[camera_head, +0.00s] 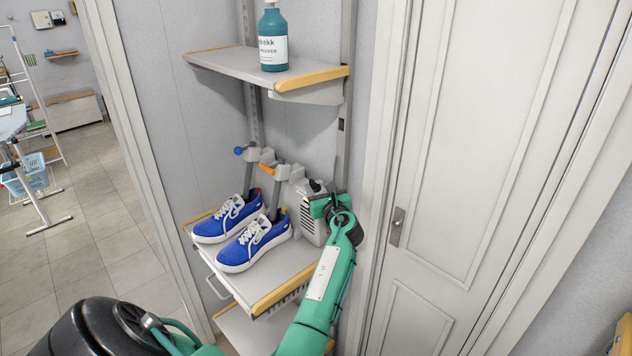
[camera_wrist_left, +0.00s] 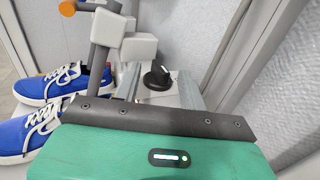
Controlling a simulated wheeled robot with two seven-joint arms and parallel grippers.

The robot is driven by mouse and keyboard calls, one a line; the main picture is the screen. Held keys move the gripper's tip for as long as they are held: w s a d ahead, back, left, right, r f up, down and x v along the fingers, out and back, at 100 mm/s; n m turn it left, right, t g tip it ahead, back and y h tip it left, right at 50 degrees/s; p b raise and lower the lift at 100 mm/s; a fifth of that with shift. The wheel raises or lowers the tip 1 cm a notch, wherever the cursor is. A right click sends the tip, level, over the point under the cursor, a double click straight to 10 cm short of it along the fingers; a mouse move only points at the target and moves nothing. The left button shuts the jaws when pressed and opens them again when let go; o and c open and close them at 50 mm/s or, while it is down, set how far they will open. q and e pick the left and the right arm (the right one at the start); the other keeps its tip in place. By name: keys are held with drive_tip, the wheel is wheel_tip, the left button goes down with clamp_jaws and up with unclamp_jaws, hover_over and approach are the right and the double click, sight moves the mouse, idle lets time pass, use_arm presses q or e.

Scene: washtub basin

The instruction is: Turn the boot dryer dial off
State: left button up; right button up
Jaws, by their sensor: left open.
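The boot dryer (camera_head: 312,222) is a light grey unit with side vents at the right end of a wall shelf. Its black dial (camera_head: 316,186) is on top and also shows in the left wrist view (camera_wrist_left: 158,78), with a pale mark on its knob. My left gripper (camera_head: 327,203) is at the dryer's right side, close by the dial. It is open, and the dial shows between its fingers in the left wrist view. I cannot tell whether they touch it. The gripper's green body hides part of the dryer. My right gripper is not in view.
Two blue shoes (camera_head: 254,243) stand on the shelf left of the dryer, below grey dryer arms (camera_head: 281,172) with blue and orange ends. An upper shelf (camera_head: 225,62) holds a teal bottle (camera_head: 272,38). A white door (camera_head: 480,150) stands close on the right.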

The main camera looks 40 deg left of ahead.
sight(314, 185)
use_arm(q)
drive_tip(key=shift+x, duration=1.15)
drive_tip(key=shift+w+a, duration=0.1)
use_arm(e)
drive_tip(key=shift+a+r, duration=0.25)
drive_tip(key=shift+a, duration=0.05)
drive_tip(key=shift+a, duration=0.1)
use_arm(q)
clamp_jaws()
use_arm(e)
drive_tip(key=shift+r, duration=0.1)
